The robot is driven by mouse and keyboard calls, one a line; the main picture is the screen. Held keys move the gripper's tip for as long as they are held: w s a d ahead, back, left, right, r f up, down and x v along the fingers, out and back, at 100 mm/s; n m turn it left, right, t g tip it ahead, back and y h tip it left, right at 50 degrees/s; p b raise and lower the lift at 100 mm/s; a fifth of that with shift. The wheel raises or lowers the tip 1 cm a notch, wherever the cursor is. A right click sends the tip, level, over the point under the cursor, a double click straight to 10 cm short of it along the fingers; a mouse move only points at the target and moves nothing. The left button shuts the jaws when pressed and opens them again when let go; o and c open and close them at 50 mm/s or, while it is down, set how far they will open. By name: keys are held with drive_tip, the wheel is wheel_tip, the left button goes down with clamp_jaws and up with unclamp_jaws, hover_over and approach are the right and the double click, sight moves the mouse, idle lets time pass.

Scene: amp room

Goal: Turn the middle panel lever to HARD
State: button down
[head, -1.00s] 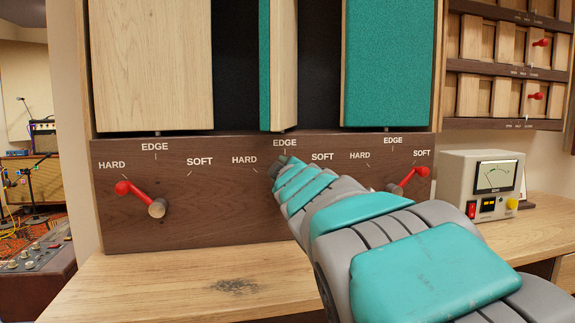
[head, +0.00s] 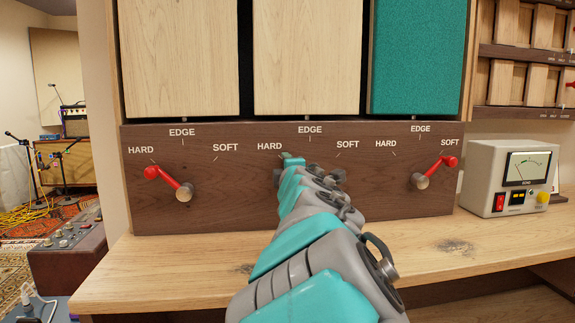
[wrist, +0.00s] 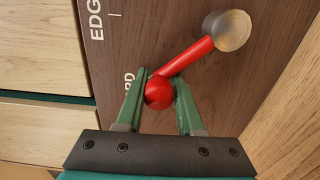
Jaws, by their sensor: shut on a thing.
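The middle panel lever (wrist: 190,57) is red with a round knob and a metal hub (wrist: 228,30). In the wrist view its knob sits between the two green fingers of my gripper (wrist: 160,86), which is shut on it. The lever points toward the partly hidden HARD label. In the head view my gripper (head: 292,163) and arm hide this lever, just below the HARD mark (head: 269,146). The middle panel (head: 295,60) above shows a flat, light wood face.
The left lever (head: 167,180) points to HARD under a wood panel (head: 180,60). The right lever (head: 435,172) points to SOFT under a teal panel (head: 415,60). A meter box (head: 505,180) stands at the right on the wooden counter (head: 170,270).

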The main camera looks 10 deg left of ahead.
drive_tip(key=shift+w+d+f, duration=0.15)
drive_tip(key=shift+d+f, duration=0.05)
drive_tip(key=shift+d, duration=0.1)
drive_tip(key=c, duration=0.8)
unclamp_jaws()
drive_tip(key=shift+d, duration=0.15)
drive_tip(key=shift+o, duration=1)
drive_tip(key=shift+r, duration=0.1)
drive_tip(key=shift+a, duration=0.2)
